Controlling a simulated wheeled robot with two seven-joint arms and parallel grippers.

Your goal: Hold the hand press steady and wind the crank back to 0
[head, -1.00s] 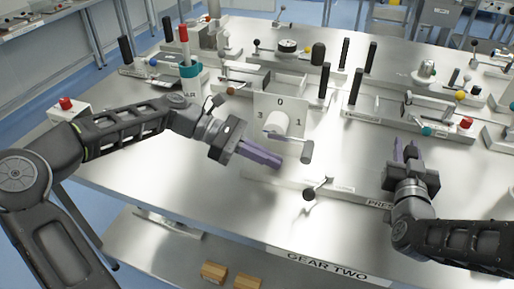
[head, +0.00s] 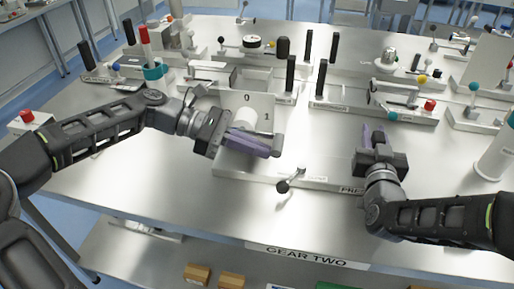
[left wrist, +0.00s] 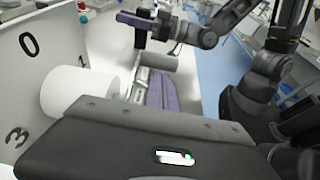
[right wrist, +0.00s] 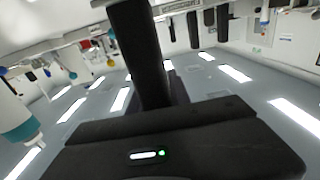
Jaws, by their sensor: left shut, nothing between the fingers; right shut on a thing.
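The hand press has a white number plate (head: 262,101) with a white hub (head: 241,118) in front. In the left wrist view the plate (left wrist: 28,85) shows 0 and 3. The grey crank grip (head: 279,144) sits to the lower right of the hub; it also shows in the left wrist view (left wrist: 155,62). My left gripper (head: 250,145) is shut and empty, its purple fingers (left wrist: 162,93) close beside the crank; contact cannot be told. My right gripper (head: 373,136) is shut on a black upright handle (right wrist: 138,55) near the base's right end, by the PRESS label.
A small lever with a black knob (head: 283,187) stands at the front of the press base (head: 240,176). Other fixtures with black posts (head: 291,75) and a red-topped post (head: 146,42) stand behind. A red button box (head: 27,120) is at left. The table front (head: 150,195) is clear.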

